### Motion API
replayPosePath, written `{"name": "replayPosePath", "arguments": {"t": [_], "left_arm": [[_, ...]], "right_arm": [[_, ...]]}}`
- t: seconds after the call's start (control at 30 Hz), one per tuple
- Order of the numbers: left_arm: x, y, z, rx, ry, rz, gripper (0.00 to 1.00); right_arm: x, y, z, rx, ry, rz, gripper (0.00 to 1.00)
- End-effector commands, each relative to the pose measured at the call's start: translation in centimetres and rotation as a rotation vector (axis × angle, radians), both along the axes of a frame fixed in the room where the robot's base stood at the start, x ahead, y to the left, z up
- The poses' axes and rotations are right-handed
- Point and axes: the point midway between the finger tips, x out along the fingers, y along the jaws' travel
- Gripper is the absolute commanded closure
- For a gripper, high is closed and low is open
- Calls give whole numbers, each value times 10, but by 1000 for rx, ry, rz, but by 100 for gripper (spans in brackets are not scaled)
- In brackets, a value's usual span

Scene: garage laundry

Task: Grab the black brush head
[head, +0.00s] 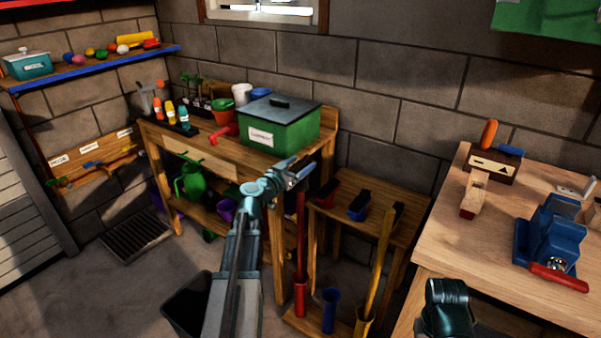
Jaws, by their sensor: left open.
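My left gripper (301,171) is open and empty, up and left of the black-and-red head and apart from the heads in the picture. Its depth relative to them is hard to tell.
A red handle (300,255) and a blue cup (330,308) stand at the stand's lower shelf. A wooden bench (225,155) behind my left gripper holds a green lidded box (280,125). A worktop (540,195) with a blue vise (550,240) is at right.

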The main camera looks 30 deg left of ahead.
Motion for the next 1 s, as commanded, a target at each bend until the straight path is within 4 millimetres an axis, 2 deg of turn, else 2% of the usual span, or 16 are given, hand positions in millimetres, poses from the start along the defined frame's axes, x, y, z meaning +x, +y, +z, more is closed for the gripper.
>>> {"name": "replayPosePath", "arguments": {"t": [0.2,0.6,0.63,1.0], "left_arm": [[2,-1,0,0,0,0,25],[1,0,0,0,0,0,97],[1,0,0,0,0,0,100],[1,0,1,0,0,0,100]], "right_arm": [[0,0,0,0,0,0,50],[0,0,0,0,0,0,50],[0,0,0,0,0,0,50],[0,0,1,0,0,0,50]]}}
